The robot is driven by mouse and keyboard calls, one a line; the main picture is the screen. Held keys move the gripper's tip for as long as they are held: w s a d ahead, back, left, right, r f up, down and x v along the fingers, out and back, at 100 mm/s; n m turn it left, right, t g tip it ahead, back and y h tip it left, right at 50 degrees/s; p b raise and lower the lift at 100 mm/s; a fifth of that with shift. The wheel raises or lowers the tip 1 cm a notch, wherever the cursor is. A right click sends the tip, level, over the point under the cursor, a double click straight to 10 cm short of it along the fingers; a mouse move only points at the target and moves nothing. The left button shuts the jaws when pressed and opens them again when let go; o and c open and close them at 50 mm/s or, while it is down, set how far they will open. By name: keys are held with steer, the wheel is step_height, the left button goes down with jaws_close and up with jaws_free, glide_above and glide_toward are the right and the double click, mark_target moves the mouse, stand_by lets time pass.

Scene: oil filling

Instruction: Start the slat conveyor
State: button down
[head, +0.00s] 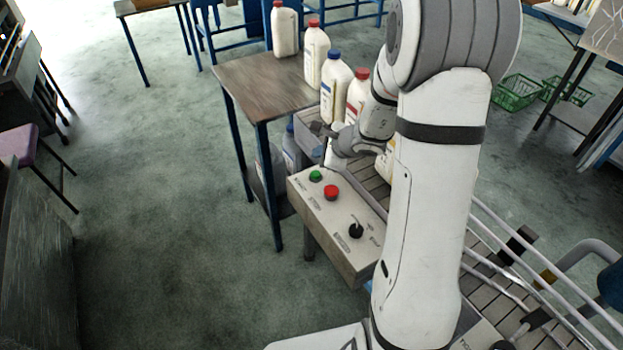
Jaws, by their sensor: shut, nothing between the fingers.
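A grey control box (312,212) stands at the centre, beside the slat conveyor (484,297). On its top are a green button (316,176), a red button (332,192) and a black knob (356,230). My arm hides much of the conveyor and some of the bottles.
A brown-topped table (250,82) with blue legs stands left of the bottles. Green baskets (516,93) lie on the floor at the right. A purple-seated stool (18,146) is at the far left. The floor left of the box is clear.

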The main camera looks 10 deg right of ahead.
mark_target(319, 175)
step_height(319, 175, down, 5)
steer(key=b, duration=0.3)
steer(key=shift+b, duration=0.4)
steer(key=shift+r, duration=0.1)
stand_by(1.3)
steer(key=shift+w+f+b, duration=0.2)
steer(key=shift+f+b, duration=0.25)
steer(key=shift+b, duration=0.2)
